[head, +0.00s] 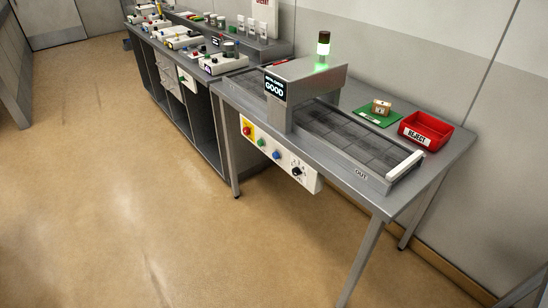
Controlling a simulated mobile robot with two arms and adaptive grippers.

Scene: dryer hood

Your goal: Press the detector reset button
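The metal detector (307,85) is a grey hood over a belt conveyor on a steel table. Its display (275,88) reads GOOD, with a smaller line above it. The lamp (323,48) on top glows green. A white control panel (308,178) hangs on the table's front side. It carries a red button (247,131) on a yellow plate, a green button (261,142), a blue button (276,154) and a black knob (297,171). The button labels are too small to read. Neither of my grippers is in view.
A red REJECT bin (425,131) and a small brown block (381,107) on a green mat (369,118) sit behind the conveyor (355,140). A bench (182,75) with several small control boxes stands to the left. The floor (150,200) in front is clear.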

